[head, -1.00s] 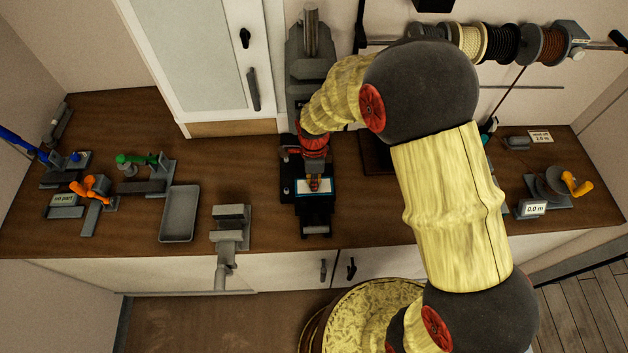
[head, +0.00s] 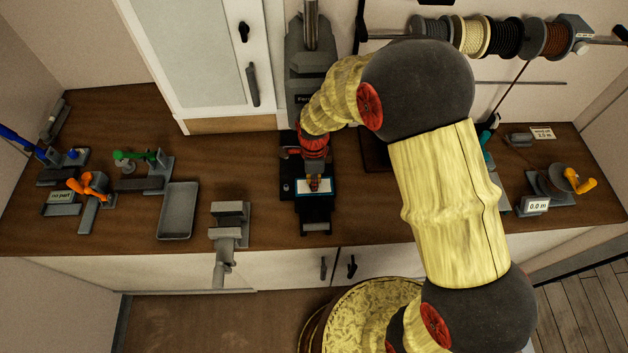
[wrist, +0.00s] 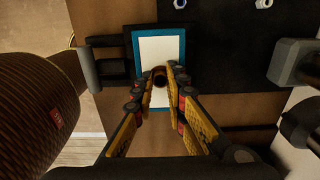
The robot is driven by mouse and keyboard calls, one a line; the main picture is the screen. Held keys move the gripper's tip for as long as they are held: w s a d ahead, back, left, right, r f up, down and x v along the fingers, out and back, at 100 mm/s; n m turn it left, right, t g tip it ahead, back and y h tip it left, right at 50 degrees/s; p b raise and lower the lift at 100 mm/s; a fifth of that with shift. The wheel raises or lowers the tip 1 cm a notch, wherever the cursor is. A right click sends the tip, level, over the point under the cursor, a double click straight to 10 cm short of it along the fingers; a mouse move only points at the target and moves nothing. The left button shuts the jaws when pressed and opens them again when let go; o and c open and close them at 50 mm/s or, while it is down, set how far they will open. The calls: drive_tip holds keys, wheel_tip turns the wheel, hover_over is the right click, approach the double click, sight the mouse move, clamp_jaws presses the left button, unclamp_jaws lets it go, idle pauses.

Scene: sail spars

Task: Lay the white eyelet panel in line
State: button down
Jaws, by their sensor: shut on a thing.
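The white eyelet panel (head: 302,186) lies flat inside a blue border on a dark fixture at the front of the grey press. It shows larger in the wrist view (wrist: 162,48), upright and square with the blue border (wrist: 134,60). My gripper (head: 314,186) points down over the panel. In the wrist view my gripper (wrist: 160,80) has its fingertips close together at the panel's near part, with a small dark round thing between them. The fingers hide part of the panel. My gripper is shut on the panel, though the exact contact is hard to see.
The grey press (head: 309,65) stands right behind my gripper. A grey vise (head: 230,225) and a shallow grey tray (head: 178,211) are to the left. Cord spools (head: 470,36) hang at the back right. A reel with an orange handle (head: 558,180) stands at the right.

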drive_tip(key=c, duration=1.7)
unclamp_jaws()
drive_tip(key=shift+c, duration=0.9)
drive_tip(key=shift+r+p, duration=2.1)
drive_tip(key=shift+r, duration=1.45)
